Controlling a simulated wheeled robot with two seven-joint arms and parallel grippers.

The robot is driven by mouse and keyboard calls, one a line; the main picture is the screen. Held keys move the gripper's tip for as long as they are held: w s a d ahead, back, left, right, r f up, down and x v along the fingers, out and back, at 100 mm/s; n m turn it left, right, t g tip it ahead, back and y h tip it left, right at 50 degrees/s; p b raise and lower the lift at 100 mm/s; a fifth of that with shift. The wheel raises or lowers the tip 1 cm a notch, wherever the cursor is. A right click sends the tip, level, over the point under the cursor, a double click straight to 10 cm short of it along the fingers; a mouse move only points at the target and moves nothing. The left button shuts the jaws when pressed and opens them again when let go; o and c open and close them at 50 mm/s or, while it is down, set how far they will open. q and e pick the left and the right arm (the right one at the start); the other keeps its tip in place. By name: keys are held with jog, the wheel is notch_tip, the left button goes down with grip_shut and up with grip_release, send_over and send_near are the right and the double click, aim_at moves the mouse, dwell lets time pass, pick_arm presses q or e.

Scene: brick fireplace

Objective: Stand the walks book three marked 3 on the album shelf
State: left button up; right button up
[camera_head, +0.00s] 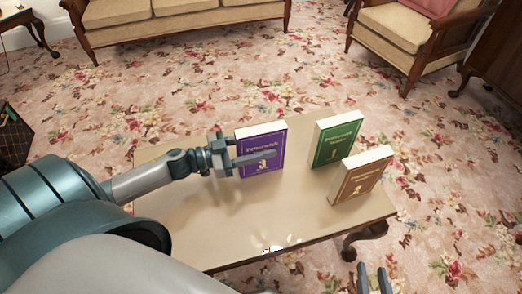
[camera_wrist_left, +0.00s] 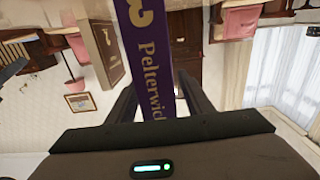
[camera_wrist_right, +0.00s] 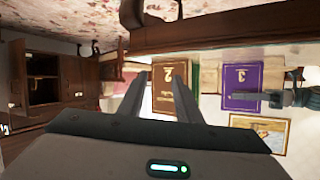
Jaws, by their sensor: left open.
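The purple walks book three (camera_head: 262,133) stands upright near the back of the low table, its cover marked 3. My left gripper (camera_head: 252,158) is at its left edge, with one finger across the front cover. In the left wrist view the purple spine (camera_wrist_left: 152,50) lies between the two spread fingers (camera_wrist_left: 157,92); I cannot tell whether they touch it. My right gripper (camera_head: 376,282) is open and empty beyond the table's near right corner. Book three also shows in the right wrist view (camera_wrist_right: 241,78). I cannot identify the album shelf for certain.
A green book (camera_head: 335,138) and a brown book (camera_head: 361,175) marked 2 stand to the right on the table (camera_head: 210,225). The table's front left is mostly bare. A sofa (camera_head: 180,12) and armchair (camera_head: 400,35) stand behind. A dark wooden cabinet (camera_wrist_right: 75,80) shows in the right wrist view.

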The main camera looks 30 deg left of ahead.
pick_arm(q)
grip_shut()
pick_arm(e)
jog(key=shift+d, duration=0.1)
pick_arm(q)
jog(key=shift+r, duration=0.15)
